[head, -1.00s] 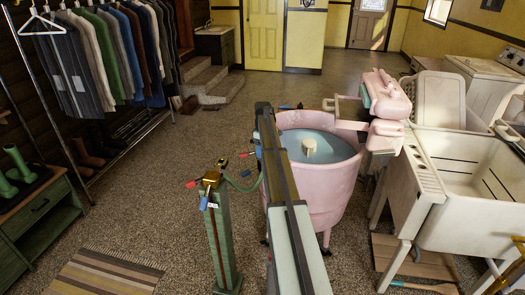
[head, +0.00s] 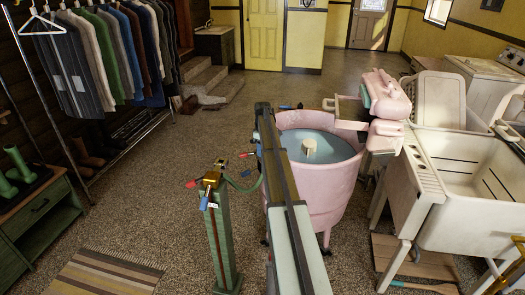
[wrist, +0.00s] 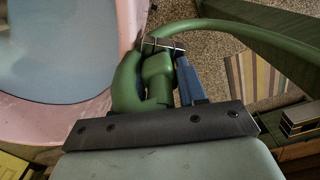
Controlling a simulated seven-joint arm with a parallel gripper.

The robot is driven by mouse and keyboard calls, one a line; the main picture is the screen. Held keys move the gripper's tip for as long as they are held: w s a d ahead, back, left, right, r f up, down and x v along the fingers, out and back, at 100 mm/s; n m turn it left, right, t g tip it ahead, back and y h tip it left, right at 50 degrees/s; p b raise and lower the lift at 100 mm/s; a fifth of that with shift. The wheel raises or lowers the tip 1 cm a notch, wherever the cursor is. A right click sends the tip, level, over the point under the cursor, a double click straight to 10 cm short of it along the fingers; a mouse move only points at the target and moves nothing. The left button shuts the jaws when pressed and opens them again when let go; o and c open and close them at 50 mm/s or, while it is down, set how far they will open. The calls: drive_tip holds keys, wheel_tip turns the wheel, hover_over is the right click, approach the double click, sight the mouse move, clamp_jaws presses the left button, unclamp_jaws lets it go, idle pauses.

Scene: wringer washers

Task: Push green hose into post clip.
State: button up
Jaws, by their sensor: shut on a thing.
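The green hose (head: 243,187) runs from the brass valve (head: 211,177) on top of the green post (head: 220,243) and sags towards my arm. In the wrist view the hose (wrist: 235,28) comes in from the right and reaches my gripper (wrist: 163,48). My gripper is shut on the hose beside the pink tub; a blue finger shows on its right side. A thin metal strip crosses near the fingertips; I cannot tell whether it is the clip. In the head view my own arm hides most of the gripper and the hose's held part.
The pink washer tub (head: 322,193) holds water and stands close by my gripper. A white double sink (head: 475,215) stands to the right. A striped rug (head: 105,275) lies at the lower left. The floor between the post and the clothes rack is clear.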

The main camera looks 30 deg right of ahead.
drive_tip(key=shift+s, duration=0.25)
drive_tip(key=shift+c, duration=0.4)
drive_tip(key=shift+r, duration=0.1)
drive_tip(key=shift+r, duration=0.15)
clamp_jaws()
drive_tip(key=shift+w+r, duration=0.15)
drive_tip(key=shift+r, duration=2.2)
